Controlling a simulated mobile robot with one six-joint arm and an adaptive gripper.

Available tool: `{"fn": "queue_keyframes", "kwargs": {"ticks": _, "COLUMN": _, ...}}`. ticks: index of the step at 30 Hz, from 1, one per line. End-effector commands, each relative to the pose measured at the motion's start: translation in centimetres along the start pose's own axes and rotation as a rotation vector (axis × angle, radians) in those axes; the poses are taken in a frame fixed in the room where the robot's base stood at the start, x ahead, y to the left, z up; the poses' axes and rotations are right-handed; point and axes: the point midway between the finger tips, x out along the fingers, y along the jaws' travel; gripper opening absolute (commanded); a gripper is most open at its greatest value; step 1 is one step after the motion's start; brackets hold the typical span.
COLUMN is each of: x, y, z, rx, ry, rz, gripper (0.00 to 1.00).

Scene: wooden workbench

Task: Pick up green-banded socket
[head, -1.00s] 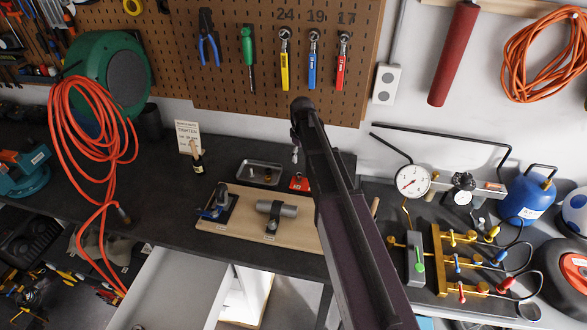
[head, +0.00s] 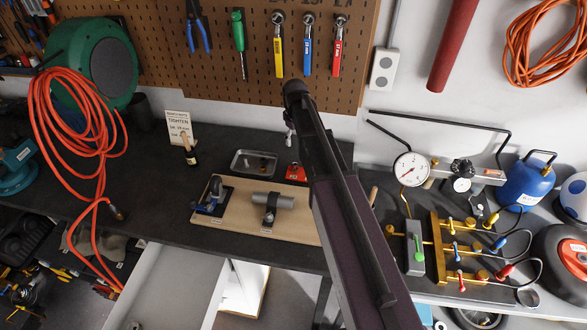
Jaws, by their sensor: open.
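A small metal tray (head: 239,172) lies on the dark bench top, left of my arm, with a few small pieces in it. They are too small for me to make out a green band, so I cannot pick out the green-banded socket. My arm crosses the middle of the head view, from the bottom edge up to a bend in front of the pegboard. My gripper cannot be made out; the arm hides what lies behind it.
A wooden board (head: 235,218) with a clamp (head: 211,198) and a grey cylinder (head: 268,200) lies before the tray. A red object (head: 295,173) stands right of the tray, a small sign (head: 179,128) left. Gauges and a brass manifold (head: 437,245) fill the right. A drawer (head: 165,287) stands open below.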

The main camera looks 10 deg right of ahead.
Motion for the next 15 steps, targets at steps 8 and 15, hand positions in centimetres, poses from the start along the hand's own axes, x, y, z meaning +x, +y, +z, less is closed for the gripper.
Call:
{"fn": "queue_keyframes", "kwargs": {"ticks": 8, "x": 2.4, "y": -0.1, "z": 0.0, "rx": -0.001, "ry": 0.000, "rz": 0.000, "gripper": 0.73}}
{"fn": "queue_keyframes", "kwargs": {"ticks": 15, "x": 4.2, "y": -0.1, "z": 0.0, "rx": -0.001, "ry": 0.000, "rz": 0.000, "gripper": 0.73}}
